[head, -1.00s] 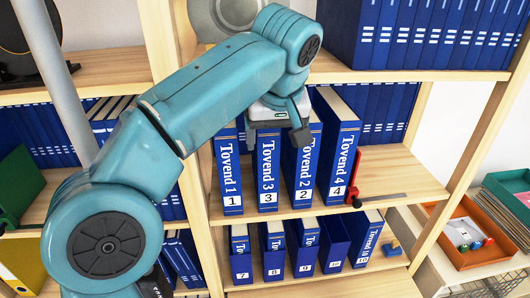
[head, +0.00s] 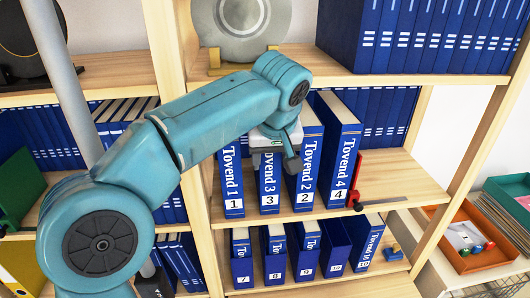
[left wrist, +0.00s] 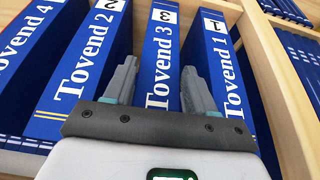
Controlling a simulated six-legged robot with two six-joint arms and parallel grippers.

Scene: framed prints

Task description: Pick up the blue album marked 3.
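The blue album marked 3 (head: 269,185) stands upright on the middle shelf between the albums marked 1 (head: 231,180) and 2 (head: 309,170). Its spine, reading "Tovend 3", also shows in the left wrist view (left wrist: 161,55). My left gripper (head: 277,152) is in front of the upper part of album 3 and hides some of it. In the left wrist view its two fingers (left wrist: 160,84) are apart, one on each side of album 3's spine. I cannot tell whether they touch it. My right gripper is not in view.
Album 4 (head: 338,150) stands right of album 2, beside a red bookend (head: 355,185). Smaller numbered blue albums (head: 274,262) stand on the shelf below. A wooden upright (left wrist: 275,70) is close to album 1. A grey plate (head: 243,25) stands above.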

